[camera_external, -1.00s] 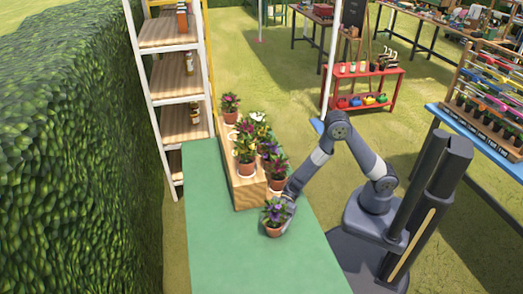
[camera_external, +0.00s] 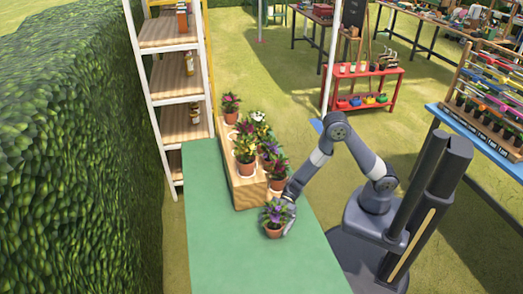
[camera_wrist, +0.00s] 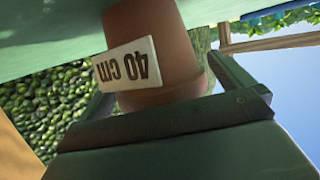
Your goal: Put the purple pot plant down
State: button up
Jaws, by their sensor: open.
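The purple pot plant (camera_external: 274,218) has purple flowers, green leaves and a terracotta pot. It appears to stand upright on the green table near its right edge, in front of the wooden planter. My gripper (camera_external: 289,216) is at the right side of the pot and open. In the wrist view, which is upside down, the terracotta pot (camera_wrist: 158,35) is between the fingers of my gripper (camera_wrist: 160,88), its base against the green surface. A white label (camera_wrist: 127,64) reading "40 cm" is on the pot. The flowers are out of the wrist view.
The green table (camera_external: 225,255) is bare in front and to the left of the pot. Behind it, a wooden planter (camera_external: 248,194) holds several potted flowers. A shelf rack (camera_external: 186,90) stands at the back left, beside a hedge (camera_external: 75,150).

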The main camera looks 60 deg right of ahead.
jog(key=v, duration=1.2)
jog(key=x, duration=1.2)
jog(key=shift+a+f+b, duration=0.1)
jog(key=shift+f+b, duration=0.15)
jog(key=shift+b, duration=0.1)
jog(key=shift+r+p, duration=0.35)
jog(key=shift+r, duration=0.95)
